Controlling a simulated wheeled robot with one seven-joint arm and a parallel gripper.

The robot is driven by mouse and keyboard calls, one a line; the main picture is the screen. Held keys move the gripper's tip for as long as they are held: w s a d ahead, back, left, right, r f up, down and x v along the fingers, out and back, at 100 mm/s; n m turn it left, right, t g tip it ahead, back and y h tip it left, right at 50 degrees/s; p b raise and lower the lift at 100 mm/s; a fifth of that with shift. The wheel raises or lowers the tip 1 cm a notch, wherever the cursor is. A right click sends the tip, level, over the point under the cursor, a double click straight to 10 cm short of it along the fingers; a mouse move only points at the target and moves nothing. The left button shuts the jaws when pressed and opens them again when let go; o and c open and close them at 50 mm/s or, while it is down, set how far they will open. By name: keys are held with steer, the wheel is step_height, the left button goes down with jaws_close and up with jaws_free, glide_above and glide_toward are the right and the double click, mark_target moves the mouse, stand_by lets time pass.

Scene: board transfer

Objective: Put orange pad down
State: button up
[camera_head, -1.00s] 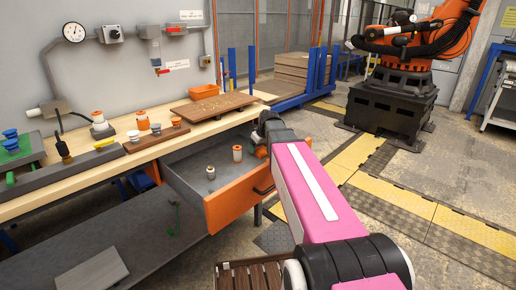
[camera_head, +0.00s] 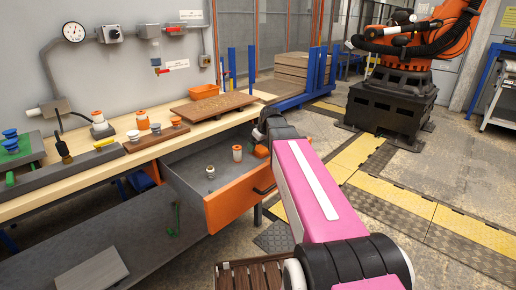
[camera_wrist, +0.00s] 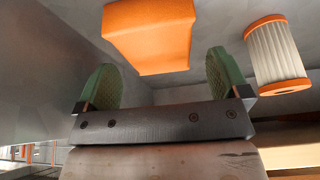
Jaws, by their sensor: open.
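The orange pad (camera_head: 261,151) is in the open drawer, near its far right corner, partly hidden by my arm in the head view. In the wrist view the orange pad (camera_wrist: 148,38) appears as a smooth block with a sloped front face, just beyond my fingertips. My gripper (camera_wrist: 164,75) is open, with its two green fingers apart and nothing between them. The fingers are clear of the pad. In the head view my wrist hangs over the drawer's far right end and the fingers are hard to see.
A ribbed white cylinder with orange ends (camera_wrist: 273,57) stands near the pad, right of my fingers. A smaller jar (camera_head: 210,172) stands in the drawer (camera_head: 235,200). The workbench (camera_head: 165,140) behind holds a brown board (camera_head: 213,105) and several knobs. Grey drawer walls are close around my gripper.

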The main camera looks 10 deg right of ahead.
mark_target(264, 151)
steer(key=v, duration=0.8)
steer(key=shift+s+r, duration=0.15)
steer(key=shift+s, duration=0.1)
